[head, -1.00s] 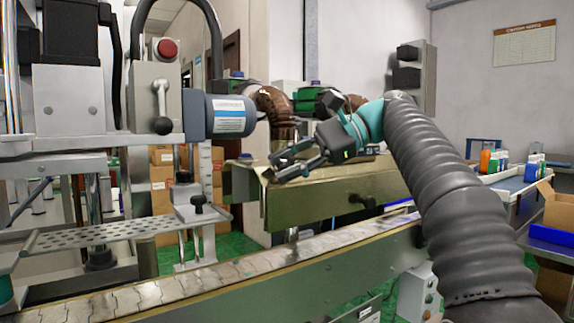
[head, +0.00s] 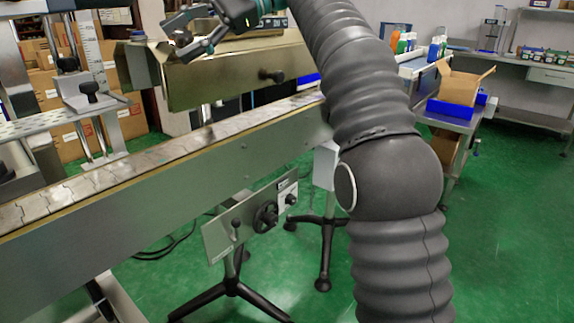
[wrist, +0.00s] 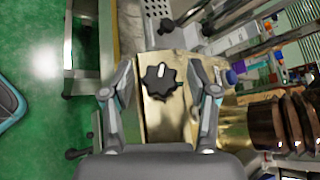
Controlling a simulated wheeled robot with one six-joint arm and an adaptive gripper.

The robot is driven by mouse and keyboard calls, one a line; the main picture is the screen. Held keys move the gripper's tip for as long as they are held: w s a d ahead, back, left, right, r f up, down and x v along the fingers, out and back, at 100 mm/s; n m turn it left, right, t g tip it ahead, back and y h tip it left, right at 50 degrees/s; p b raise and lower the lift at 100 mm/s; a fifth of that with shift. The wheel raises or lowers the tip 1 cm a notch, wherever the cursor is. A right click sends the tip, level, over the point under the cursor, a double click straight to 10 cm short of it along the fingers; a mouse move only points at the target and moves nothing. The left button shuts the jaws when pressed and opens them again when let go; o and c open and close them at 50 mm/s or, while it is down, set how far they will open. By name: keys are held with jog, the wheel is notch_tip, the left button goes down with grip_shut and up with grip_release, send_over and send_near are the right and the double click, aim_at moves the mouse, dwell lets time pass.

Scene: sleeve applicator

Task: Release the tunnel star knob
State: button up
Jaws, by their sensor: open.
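The tunnel is a long brass-coloured metal box (head: 225,77) above the conveyor in the head view. In the wrist view a black star knob (wrist: 161,84) with a white pointer mark sits on its brass surface (wrist: 157,121). My gripper (wrist: 161,62) is open, with one finger on each side of the knob and visible gaps between. In the head view my gripper (head: 174,40) is over the left end of the tunnel, near the top edge of the picture. A small dark shape between the fingers there is too small to make out clearly.
Another dark knob (head: 272,76) sticks out from the tunnel's front side. The conveyor (head: 190,165) runs below, with a control panel (head: 250,219) hanging under it. A bracket with a black knob (head: 88,93) stands at left. Green floor (head: 510,220) is open at right.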

jog(key=shift+s+m+t+y, duration=0.1)
jog(key=shift+m+t+y, duration=1.35)
jog(key=shift+m, duration=0.85)
jog(key=m+t+b, duration=0.1)
jog(key=m+t+y+b, duration=0.1)
jog(key=m, duration=0.1)
jog(key=shift+f+t, duration=0.25)
jog(key=shift+t, duration=0.1)
jog(key=m+t+b, duration=0.3)
jog(key=shift+m+y, duration=0.25)
jog(key=shift+m, duration=0.05)
jog(key=m+t+h+b, duration=0.1)
jog(key=m+t+b, duration=0.1)
jog(key=m+t, duration=0.3)
jog(key=shift+r+m+b, duration=0.15)
jog(key=shift+m+b, duration=0.25)
jog(key=v, duration=1.4)
jog(key=s+d+f+n+h, duration=0.1)
jog(key=d+f+n+h, duration=0.1)
jog(key=f, duration=0.6)
jog(key=s+d+f+n+g+h+p, duration=0.1)
jog(key=s+d+f+n+h, duration=0.1)
jog(key=f, duration=0.6)
jog(key=s+d+f+n+h, duration=0.2)
jog(key=d+f+n+h, duration=0.2)
jog(key=f+n, duration=0.3)
jog(key=shift+f+g+h+p, duration=0.35)
jog(key=shift+f+h, duration=0.25)
jog(key=shift+f, duration=0.2)
